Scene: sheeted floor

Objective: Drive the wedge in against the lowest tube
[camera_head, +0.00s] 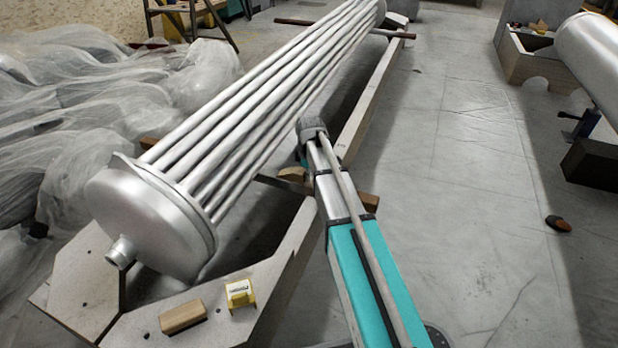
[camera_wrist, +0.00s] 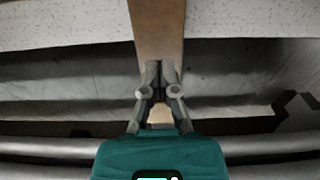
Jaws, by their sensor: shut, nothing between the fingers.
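The tube bundle (camera_head: 265,95) is silver and runs away from a round end cap. Its lower tubes are close to a small tan wooden piece (camera_head: 291,174), apparently the wedge, on a brown crossbar (camera_head: 362,199). Whether the wedge touches the lowest tube cannot be told. In the wrist view my gripper (camera_wrist: 161,66) is shut and empty above the crossbar (camera_wrist: 157,28). A pale wood end (camera_wrist: 160,117), likely the wedge, shows behind the fingers, partly hidden by my gripper body. Silver tubes (camera_wrist: 50,147) cross the bottom of that view. In the head view my fingers are hidden.
A tan block (camera_head: 183,316) and a yellow box (camera_head: 240,293) lie on the near cradle end. A long grey rail (camera_head: 368,105) runs beside the bundle. Plastic-wrapped goods (camera_head: 85,110) fill the left. The floor at right is mostly clear, with a small dark-orange object (camera_head: 558,223).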

